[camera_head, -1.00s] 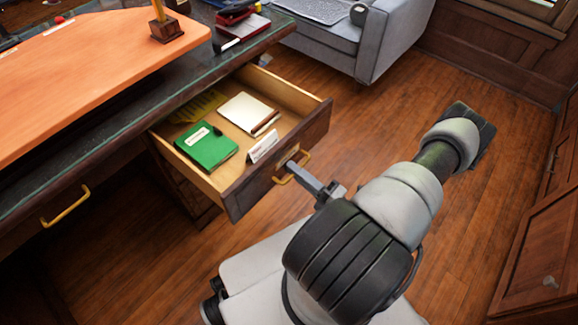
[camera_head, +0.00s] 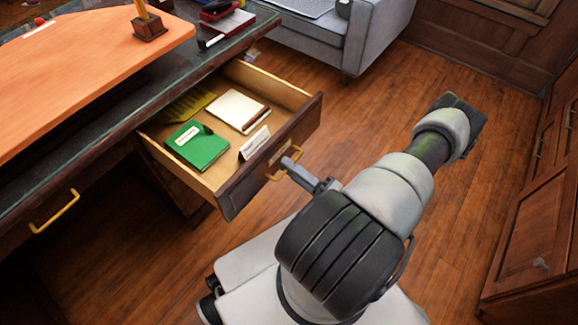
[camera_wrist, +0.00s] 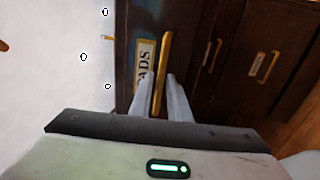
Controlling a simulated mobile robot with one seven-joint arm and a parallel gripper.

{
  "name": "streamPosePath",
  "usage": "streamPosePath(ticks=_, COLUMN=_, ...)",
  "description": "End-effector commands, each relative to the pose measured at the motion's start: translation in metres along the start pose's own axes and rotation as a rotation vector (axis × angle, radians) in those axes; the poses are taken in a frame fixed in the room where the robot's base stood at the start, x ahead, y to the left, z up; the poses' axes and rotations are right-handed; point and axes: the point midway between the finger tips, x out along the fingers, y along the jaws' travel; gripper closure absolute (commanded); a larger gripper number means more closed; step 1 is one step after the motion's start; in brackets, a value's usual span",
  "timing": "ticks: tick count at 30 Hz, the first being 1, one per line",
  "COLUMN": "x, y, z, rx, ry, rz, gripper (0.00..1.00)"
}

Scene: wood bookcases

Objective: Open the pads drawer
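The pads drawer (camera_head: 235,187) stands pulled out of the dark desk, with its inside in plain view. Its brass handle (camera_head: 279,172) also shows in the wrist view (camera_wrist: 162,64), beside a label plate (camera_wrist: 144,62) reading "PADS". My gripper (camera_head: 288,164) is at the drawer front. A green notebook (camera_head: 199,149), a cream pad (camera_head: 236,109), a white card (camera_head: 254,143) and a yellow item lie in the drawer.
The desk top (camera_head: 90,132) overhangs the drawer's back. Another closed drawer with a brass handle (camera_head: 55,212) is at left. A grey sofa (camera_head: 370,35) stands behind. Wooden cabinets (camera_head: 540,220) line the right side. Wood floor (camera_head: 365,120) is clear between.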

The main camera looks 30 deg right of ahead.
Motion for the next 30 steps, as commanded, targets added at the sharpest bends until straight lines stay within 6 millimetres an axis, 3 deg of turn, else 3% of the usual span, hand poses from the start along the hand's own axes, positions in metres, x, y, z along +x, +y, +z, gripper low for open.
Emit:
streamPosePath(ticks=18, x=-0.136, y=0.000, z=0.000, rx=-0.001, ry=-0.003, rz=-0.002, gripper=0.84)
streamPosePath(ticks=24, x=-0.162, y=0.000, z=0.000, rx=0.000, ry=-0.002, rz=-0.001, gripper=0.84)
streamPosePath(ticks=30, x=-0.168, y=0.000, z=0.000, rx=0.000, ry=0.000, rz=0.000, gripper=0.84)
